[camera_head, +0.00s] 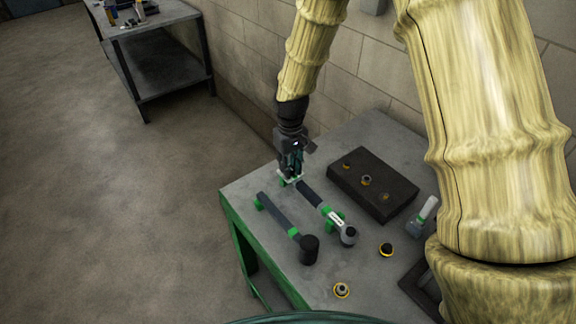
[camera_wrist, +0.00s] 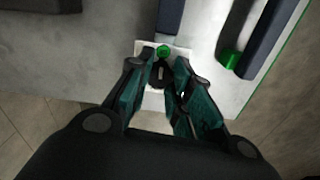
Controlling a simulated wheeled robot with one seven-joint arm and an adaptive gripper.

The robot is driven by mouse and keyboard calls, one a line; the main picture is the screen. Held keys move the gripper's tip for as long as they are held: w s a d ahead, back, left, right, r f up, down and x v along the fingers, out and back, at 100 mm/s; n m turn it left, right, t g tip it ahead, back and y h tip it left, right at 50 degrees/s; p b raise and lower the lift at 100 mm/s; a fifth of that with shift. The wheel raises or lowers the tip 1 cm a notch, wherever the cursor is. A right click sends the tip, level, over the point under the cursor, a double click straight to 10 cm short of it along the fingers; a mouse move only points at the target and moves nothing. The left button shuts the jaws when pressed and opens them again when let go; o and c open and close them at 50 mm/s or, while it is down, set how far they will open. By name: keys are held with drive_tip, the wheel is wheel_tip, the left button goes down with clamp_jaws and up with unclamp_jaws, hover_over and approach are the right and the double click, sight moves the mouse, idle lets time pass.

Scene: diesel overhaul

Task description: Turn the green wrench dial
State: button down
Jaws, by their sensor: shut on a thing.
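A torque wrench with a dark handle (camera_head: 309,193) and green parts lies on the workbench, its round head (camera_head: 348,236) toward the front. My gripper (camera_head: 291,172) points down over the wrench's far end. In the wrist view, my gripper (camera_wrist: 165,68) is closed around a dark knob-like piece (camera_wrist: 160,74) at that end. A green dial piece (camera_wrist: 163,50) shows just beyond the fingertips, between the handle (camera_wrist: 171,15) and the knob, over a white plate (camera_wrist: 146,47). The fingers partly hide the knob.
A second wrench (camera_head: 277,212) with green parts and a black socket lies to the left, close by. A dark block (camera_head: 374,184) with several fittings sits to the right. Loose ring fittings (camera_head: 341,290) lie in front. The brick wall (camera_head: 350,62) stands behind the workbench (camera_head: 237,190).

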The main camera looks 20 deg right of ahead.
idle(0.4)
drive_tip(key=c, duration=1.3)
unclamp_jaws()
drive_tip(key=shift+o, duration=0.2)
drive_tip(key=shift+r, duration=0.1)
wheel_tip(320, 180, up, 12)
